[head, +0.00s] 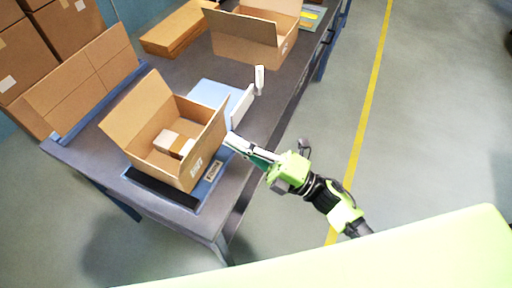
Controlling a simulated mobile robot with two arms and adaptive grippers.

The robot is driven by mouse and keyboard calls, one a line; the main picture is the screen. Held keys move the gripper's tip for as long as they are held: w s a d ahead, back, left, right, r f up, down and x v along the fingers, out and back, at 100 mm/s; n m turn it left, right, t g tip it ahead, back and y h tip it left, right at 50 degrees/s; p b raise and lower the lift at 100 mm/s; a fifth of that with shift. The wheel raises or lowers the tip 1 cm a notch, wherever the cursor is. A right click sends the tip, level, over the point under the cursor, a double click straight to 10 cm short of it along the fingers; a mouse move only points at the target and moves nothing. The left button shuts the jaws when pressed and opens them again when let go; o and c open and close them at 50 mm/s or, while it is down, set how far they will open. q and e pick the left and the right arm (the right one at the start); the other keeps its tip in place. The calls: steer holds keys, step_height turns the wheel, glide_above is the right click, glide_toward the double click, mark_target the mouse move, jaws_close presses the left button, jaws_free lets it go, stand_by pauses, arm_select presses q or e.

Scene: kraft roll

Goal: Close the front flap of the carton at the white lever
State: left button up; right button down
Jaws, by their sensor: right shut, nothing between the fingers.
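The near open carton (187,172) stands on the table's near end, with small boxes (172,143) inside. Its left flap (136,108) stands up and leans outward. Its right-hand flap (209,127), on the side facing my right gripper, also stands up. A white lever (259,80) stands upright behind and right of this carton, beside a white plate (242,105). My right gripper (231,139) is shut and empty, just right of the right-hand flap; I cannot tell if it touches. My left gripper is not in view.
A second open carton (243,50) stands farther back on the dark table (190,65), beside a flat brown box (173,33). A light blue panel (209,93) lies behind the near carton. Stacked cartons (25,55) stand at left. The floor right is clear.

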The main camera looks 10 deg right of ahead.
mark_target(208, 127)
steer(key=p+x, duration=0.1)
steer(key=x, duration=0.2)
steer(key=shift+w+a+r, duration=0.2)
steer(key=shift+w+a, duration=0.2)
steer(key=shift+a, duration=0.15)
steer(key=shift+r+p, duration=0.1)
steer(key=shift+p, duration=0.2)
